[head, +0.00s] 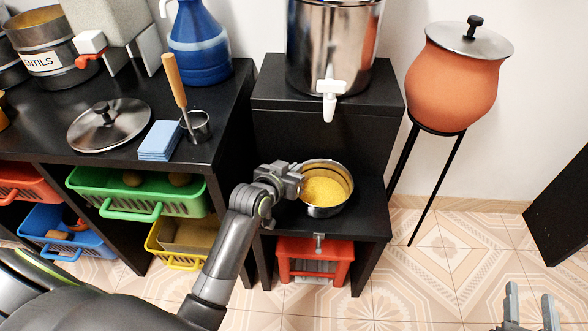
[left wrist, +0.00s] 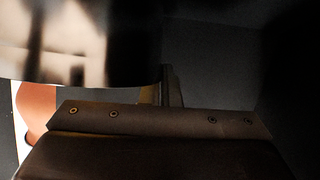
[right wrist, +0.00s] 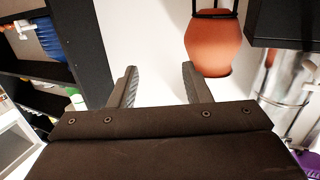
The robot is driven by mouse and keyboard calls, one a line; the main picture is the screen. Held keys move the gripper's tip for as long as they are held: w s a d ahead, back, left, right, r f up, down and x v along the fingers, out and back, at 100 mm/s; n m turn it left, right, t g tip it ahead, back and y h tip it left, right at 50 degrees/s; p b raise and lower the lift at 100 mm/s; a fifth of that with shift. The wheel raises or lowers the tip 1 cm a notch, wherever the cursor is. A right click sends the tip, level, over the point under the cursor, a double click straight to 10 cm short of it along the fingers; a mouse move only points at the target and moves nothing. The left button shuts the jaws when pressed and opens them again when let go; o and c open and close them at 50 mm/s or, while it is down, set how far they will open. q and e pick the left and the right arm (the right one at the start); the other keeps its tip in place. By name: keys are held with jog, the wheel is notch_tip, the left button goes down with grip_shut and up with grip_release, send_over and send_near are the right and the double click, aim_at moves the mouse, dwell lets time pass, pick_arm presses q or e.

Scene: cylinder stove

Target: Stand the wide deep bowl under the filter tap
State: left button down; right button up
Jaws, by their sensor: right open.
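The wide deep bowl (head: 321,208) is shiny steel with a yellow filling. It appears to stand upright on the low black shelf, in front of the filter's raised block. The steel filter (head: 335,45) has a white tap (head: 329,97), higher up and roughly in line with the bowl in the head view. My left gripper (head: 297,182) is shut on the bowl's left rim. The bowl's wall (left wrist: 80,45) fills the upper left of the left wrist view and hides one finger. My right gripper (head: 530,308) is open and empty, low at the right.
A clay pot (head: 458,85) on a thin black stand is to the right. A red stool (head: 316,262) is under the shelf. The left counter holds a lid (head: 107,125), blue cloths (head: 160,140) and a blue jug (head: 198,45). Bare shelf (head: 368,208) shows right of the bowl.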

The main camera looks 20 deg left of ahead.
pick_arm(q)
jog(key=c, duration=2.1)
grip_release()
jog(key=shift+f, duration=0.2)
jog(key=o, duration=0.4)
jog(key=shift+r, duration=0.1)
